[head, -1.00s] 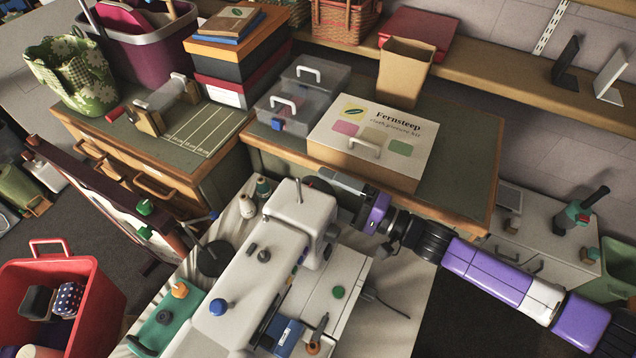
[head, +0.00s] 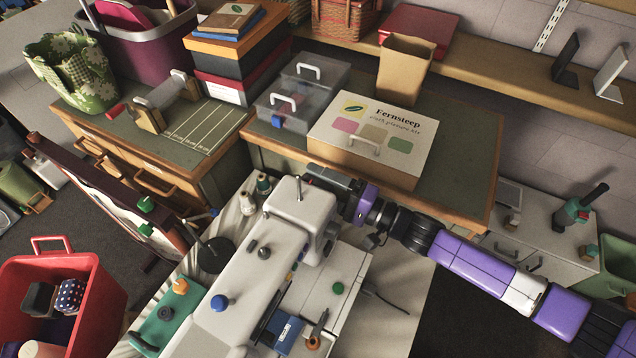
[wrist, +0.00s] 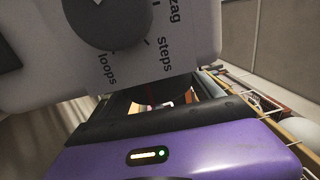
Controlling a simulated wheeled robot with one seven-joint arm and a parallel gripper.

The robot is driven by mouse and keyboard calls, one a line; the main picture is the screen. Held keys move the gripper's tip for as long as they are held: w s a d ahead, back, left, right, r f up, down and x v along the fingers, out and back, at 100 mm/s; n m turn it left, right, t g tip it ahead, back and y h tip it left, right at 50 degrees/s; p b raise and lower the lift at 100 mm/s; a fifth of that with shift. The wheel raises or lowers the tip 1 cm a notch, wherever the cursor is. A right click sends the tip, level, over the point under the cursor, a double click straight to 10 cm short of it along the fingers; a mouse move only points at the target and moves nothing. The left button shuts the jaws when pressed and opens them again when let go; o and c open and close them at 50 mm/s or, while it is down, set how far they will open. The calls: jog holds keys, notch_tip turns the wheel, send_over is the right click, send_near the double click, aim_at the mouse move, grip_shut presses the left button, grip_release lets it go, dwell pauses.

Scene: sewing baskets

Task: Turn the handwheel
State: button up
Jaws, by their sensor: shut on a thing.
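The white sewing machine (head: 292,228) stands on a pale table, its far end close to the Fernsteep box. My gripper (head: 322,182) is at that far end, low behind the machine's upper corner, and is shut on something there. In the wrist view, a dark dial (wrist: 98,18) marked "zag", "steps" and "loops" is on the machine's pale face just beyond my gripper (wrist: 152,104). What lies between the fingers is dark and mostly hidden.
The Fernsteep box (head: 365,165) sits on the green-topped cabinet very close to my gripper. A thread stand with spools (head: 247,203) is left of the machine. A cable (head: 385,298) lies to its right. A red bin (head: 80,310) stands at lower left.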

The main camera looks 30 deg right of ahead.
jog(key=shift+f+b, duration=0.4)
jog(key=shift+b, duration=0.65)
jog(key=t+y+b, duration=0.2)
jog(key=b, duration=0.5)
jog(key=shift+t, duration=0.4)
jog(key=shift+r+t+b, duration=0.1)
jog(key=shift+t+b, duration=0.2)
jog(key=shift+b, duration=0.65)
jog(key=shift+r+y, duration=0.1)
jog(key=shift+y, duration=0.2)
jog(key=shift+r+b, duration=0.15)
jog(key=shift+b, duration=0.25)
jog(key=o, duration=1.4)
jog(key=shift+r, duration=0.1)
jog(key=shift+d, duration=0.1)
jog(key=b+v, duration=0.1)
jog(key=v, duration=0.6)
jog(key=shift+s+d+f, duration=0.1)
jog(key=shift+s+f, duration=0.2)
jog(key=shift+f, duration=0.05)
